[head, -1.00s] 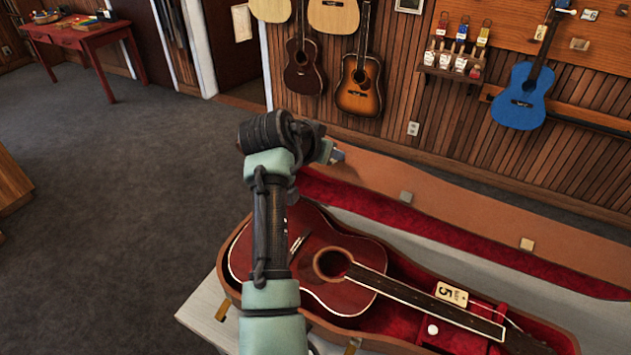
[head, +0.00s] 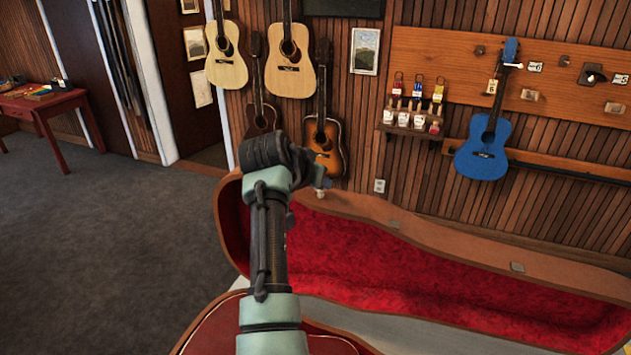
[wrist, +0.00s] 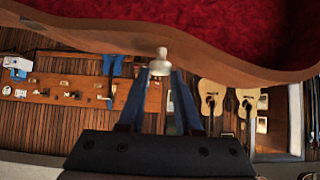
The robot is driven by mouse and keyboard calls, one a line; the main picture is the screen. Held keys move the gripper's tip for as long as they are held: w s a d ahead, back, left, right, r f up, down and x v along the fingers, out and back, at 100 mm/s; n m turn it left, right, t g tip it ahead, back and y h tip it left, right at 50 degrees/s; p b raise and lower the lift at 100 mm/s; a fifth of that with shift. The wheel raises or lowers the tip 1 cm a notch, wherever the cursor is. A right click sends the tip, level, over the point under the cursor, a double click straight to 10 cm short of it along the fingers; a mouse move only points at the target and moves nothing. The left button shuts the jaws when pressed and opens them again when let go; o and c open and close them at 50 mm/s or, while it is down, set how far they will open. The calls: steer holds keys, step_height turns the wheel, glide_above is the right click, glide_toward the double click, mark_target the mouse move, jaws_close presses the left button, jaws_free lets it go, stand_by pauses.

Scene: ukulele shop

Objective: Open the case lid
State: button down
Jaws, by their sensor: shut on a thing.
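The case lid (head: 420,280) stands raised behind the case, its red plush lining facing me and its brown rim running along the top. In the wrist view the lid's rim (wrist: 95,35) and red lining cross the top. A small pale knob (wrist: 160,53) sits at the rim. My gripper (wrist: 161,82) is shut on this knob, one dark blue finger on each side. In the head view my gripper (head: 315,182) is at the lid's upper left edge, partly hidden by my wrist. The red ukulele (head: 230,325) in the case shows only partly, behind my arm.
A wood-panelled wall is behind the lid, with a blue ukulele (head: 483,148), several other instruments and a small shelf of bottles (head: 410,125). A red table (head: 45,105) stands at the far left. The grey carpet (head: 110,240) at left is clear.

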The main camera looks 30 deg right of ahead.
stand_by(0.3)
steer(key=c, duration=0.5)
jaws_free()
steer(key=shift+s+r, duration=0.1)
steer(key=shift+c, duration=0.2)
steer(key=shift+a, duration=0.15)
steer(key=b+v, duration=0.5)
steer(key=v, duration=0.8)
